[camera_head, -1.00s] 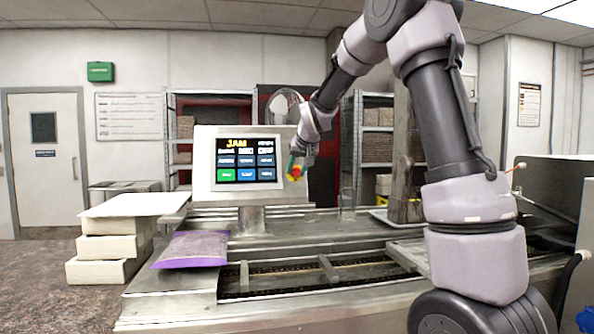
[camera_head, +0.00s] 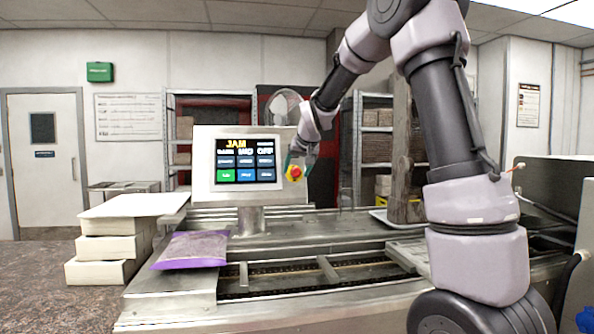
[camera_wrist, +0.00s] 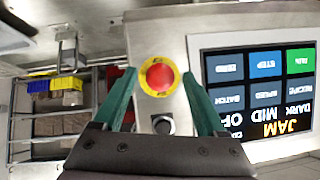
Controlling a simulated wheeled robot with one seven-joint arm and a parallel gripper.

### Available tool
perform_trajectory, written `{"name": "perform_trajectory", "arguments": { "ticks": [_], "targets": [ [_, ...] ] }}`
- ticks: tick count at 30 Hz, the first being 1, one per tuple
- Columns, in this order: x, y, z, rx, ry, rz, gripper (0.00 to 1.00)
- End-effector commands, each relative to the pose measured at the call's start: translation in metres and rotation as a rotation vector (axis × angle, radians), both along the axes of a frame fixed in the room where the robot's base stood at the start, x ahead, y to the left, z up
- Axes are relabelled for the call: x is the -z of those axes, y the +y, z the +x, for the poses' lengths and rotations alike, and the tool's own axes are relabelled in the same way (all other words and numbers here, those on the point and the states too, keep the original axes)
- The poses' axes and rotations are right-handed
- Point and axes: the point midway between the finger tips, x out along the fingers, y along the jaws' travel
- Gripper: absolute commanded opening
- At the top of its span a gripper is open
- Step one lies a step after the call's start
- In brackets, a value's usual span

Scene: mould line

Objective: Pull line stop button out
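The line stop button is a red round knob on a yellow ring (camera_head: 294,172), at the right side of the control panel (camera_head: 203,172). In the wrist view the red button (camera_wrist: 160,77) sits between the green fingers, with the yellow ring around it and a dark knob (camera_wrist: 163,124) beside it. My gripper (camera_wrist: 160,80) is open, its two fingers spread on either side of the button with gaps showing. Whether the fingertips reach past the button is unclear.
The panel screen (camera_head: 245,160) reads JAM. A purple bag (camera_head: 190,262) lies on the conveyor's left end, beside stacked white boxes (camera_head: 105,247). A wooden post (camera_head: 402,150) stands right of my gripper. Shelves (camera_head: 375,145) stand behind.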

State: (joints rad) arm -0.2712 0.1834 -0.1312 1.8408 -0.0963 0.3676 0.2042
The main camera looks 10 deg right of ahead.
Motion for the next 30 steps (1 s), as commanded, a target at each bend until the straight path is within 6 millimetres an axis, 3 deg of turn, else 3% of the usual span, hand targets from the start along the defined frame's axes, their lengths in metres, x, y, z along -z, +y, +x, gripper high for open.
{"name": "perform_trajectory", "arguments": {
  "ticks": [8,21,30],
  "targets": [
    [-0.006,0.0,-0.004,0.0,-0.003,0.001,0.74],
    [-0.062,-0.007,-0.062,0.0,-0.004,0.002,0.74],
    [-0.075,-0.009,-0.077,0.0,0.0,0.0,0.74]
  ]
}}
